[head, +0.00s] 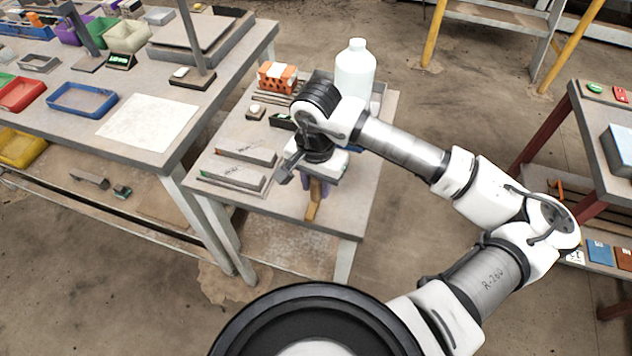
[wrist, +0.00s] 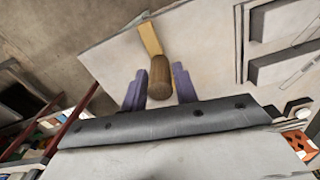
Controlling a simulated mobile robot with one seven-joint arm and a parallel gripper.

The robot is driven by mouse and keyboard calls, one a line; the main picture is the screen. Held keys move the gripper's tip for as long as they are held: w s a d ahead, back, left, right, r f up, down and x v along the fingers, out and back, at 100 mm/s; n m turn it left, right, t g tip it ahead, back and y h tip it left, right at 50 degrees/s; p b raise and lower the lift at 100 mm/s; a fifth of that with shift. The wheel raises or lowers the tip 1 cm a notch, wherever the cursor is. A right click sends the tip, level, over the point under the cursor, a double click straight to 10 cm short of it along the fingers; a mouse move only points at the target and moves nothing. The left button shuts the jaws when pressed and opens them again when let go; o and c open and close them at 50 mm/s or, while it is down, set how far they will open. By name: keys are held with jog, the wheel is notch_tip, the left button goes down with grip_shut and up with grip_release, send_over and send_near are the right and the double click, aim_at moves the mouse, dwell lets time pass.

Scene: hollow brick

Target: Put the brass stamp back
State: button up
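The brass stamp (wrist: 160,78) shows in the wrist view as a brown rounded handle with a yellowish bar beyond it. My gripper (wrist: 160,82) has its two purple fingers close against either side of the handle and appears shut on it. In the head view my gripper (head: 316,187) is over the front part of the small table, with the stamp (head: 312,208) sticking out below the fingers. I cannot tell whether the stamp touches the tabletop.
The small table (head: 335,222) also bears two long grey blocks (head: 232,177), an orange hollow brick (head: 277,77) and a large white bottle (head: 355,70). A bigger workbench (head: 205,90) with trays stands at left. Shelving (head: 600,110) stands at right. The small table's front is bare.

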jog(key=o, duration=0.3)
jog(key=shift+r, duration=0.1)
jog(key=shift+r+p, duration=0.2)
jog(key=shift+p, duration=0.2)
notch_tip(320, 180, up, 12)
jog(key=b, duration=0.2)
